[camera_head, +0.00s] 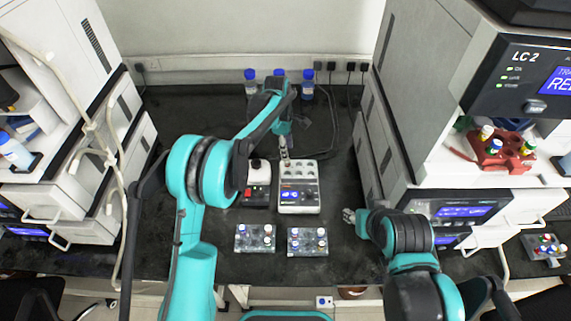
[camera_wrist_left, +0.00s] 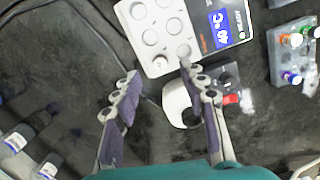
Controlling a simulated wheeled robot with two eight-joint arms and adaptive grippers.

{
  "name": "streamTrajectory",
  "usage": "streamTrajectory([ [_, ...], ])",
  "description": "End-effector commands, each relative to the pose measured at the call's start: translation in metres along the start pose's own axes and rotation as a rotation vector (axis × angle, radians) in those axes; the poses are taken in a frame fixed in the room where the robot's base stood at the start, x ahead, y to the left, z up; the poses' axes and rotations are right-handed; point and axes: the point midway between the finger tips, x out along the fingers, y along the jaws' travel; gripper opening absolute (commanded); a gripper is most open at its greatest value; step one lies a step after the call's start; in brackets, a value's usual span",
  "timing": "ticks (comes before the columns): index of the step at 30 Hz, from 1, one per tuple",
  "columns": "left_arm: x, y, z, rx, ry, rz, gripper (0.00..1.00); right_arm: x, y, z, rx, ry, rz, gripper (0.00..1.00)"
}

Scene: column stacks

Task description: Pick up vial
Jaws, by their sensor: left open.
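My left gripper (camera_head: 285,158) points down at the back edge of a white heater block (camera_head: 299,205) with round wells and a blue display. In the left wrist view the gripper (camera_wrist_left: 160,80) is open, with nothing between its fingers. A small white-topped vial (camera_wrist_left: 159,64) sits at the near corner of the heater block (camera_wrist_left: 150,35), just beyond and between the fingertips. Other capped vials stand in two clear racks, the left rack (camera_head: 250,246) and the right rack (camera_head: 294,247). My right gripper (camera_head: 351,215) is over the bench at the right, its jaws too small to read.
A small black, white and red device (camera_head: 257,190) stands left of the heater block, close to my left gripper's finger. Blue-capped bottles (camera_head: 307,88) stand at the back. A red vial holder (camera_head: 497,150) sits on the right instrument. Cables lie on the dark bench.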

Motion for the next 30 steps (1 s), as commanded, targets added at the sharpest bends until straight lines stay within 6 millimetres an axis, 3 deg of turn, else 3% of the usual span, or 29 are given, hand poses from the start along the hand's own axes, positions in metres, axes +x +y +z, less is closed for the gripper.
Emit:
streamTrajectory([
  [11,0.050,0.001,-0.006,0.001,0.000,0.001,0.43,0.019,0.000,0.013,0.000,0.000,0.000,0.40],
  [18,0.053,0.001,-0.006,0.001,0.000,0.001,0.43,0.018,0.000,0.013,0.000,0.000,0.000,0.40],
  [19,0.052,0.001,-0.006,0.001,0.000,0.001,0.40,0.018,0.000,0.013,0.000,0.000,0.000,0.40],
  [23,0.052,0.001,-0.006,0.001,0.000,0.001,0.06,0.018,0.000,0.013,0.000,0.000,0.000,0.40],
  [30,0.052,0.001,-0.006,0.001,0.000,0.001,0.03,0.018,0.000,0.013,0.000,0.000,0.000,0.40],
])
